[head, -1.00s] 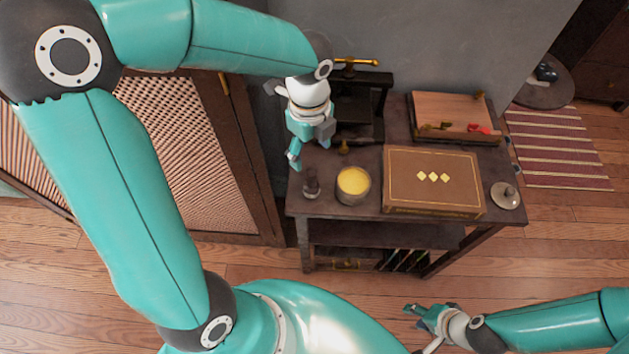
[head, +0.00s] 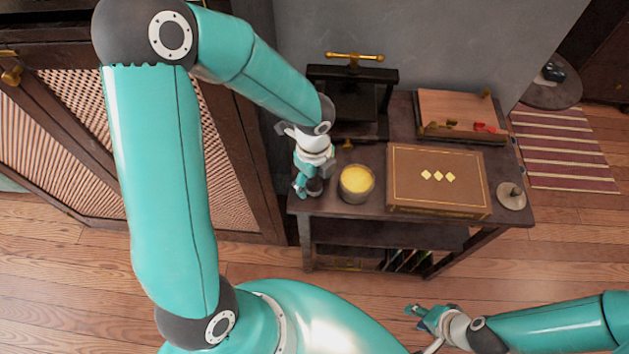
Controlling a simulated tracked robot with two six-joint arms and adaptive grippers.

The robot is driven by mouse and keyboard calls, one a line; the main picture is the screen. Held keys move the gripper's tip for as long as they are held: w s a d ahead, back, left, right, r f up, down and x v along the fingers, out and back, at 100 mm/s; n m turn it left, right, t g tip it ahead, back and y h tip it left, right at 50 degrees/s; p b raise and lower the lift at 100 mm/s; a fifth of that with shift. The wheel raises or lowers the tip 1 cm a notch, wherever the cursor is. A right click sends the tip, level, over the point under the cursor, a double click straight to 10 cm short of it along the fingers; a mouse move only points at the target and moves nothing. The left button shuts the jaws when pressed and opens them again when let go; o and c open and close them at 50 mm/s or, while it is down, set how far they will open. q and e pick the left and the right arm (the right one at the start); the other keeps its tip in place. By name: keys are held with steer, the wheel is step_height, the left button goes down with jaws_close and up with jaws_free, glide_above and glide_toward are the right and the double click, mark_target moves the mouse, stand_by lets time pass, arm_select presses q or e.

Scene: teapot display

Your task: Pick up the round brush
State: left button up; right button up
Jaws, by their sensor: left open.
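A small dark upright object, which looks like the round brush (head: 316,188), stands at the left front of the dark table (head: 350,207), just left of the yellow-filled pot. My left gripper (head: 304,187) points down right at it, with its open fingers at the object's left side. The gripper covers part of the object, so I cannot tell whether they touch. My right gripper (head: 420,317) is low at the right, over the floor and away from the table. Its finger opening is too small to judge.
The pot of yellow stuff (head: 356,183) stands close to the right of my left gripper. A brown box (head: 438,180) with gold diamonds lies beside it. A dark press (head: 352,95) stands behind, a wooden tray (head: 460,110) at the back right, a round lid (head: 511,196) at the right end.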

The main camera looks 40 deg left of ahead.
arm_select(q)
steer(key=c, duration=1.2)
steer(key=shift+r, duration=0.2)
steer(key=shift+c, duration=0.2)
steer(key=shift+r, duration=0.6)
step_height(320, 180, up, 18)
steer(key=p, duration=0.2)
steer(key=shift+r, duration=0.25)
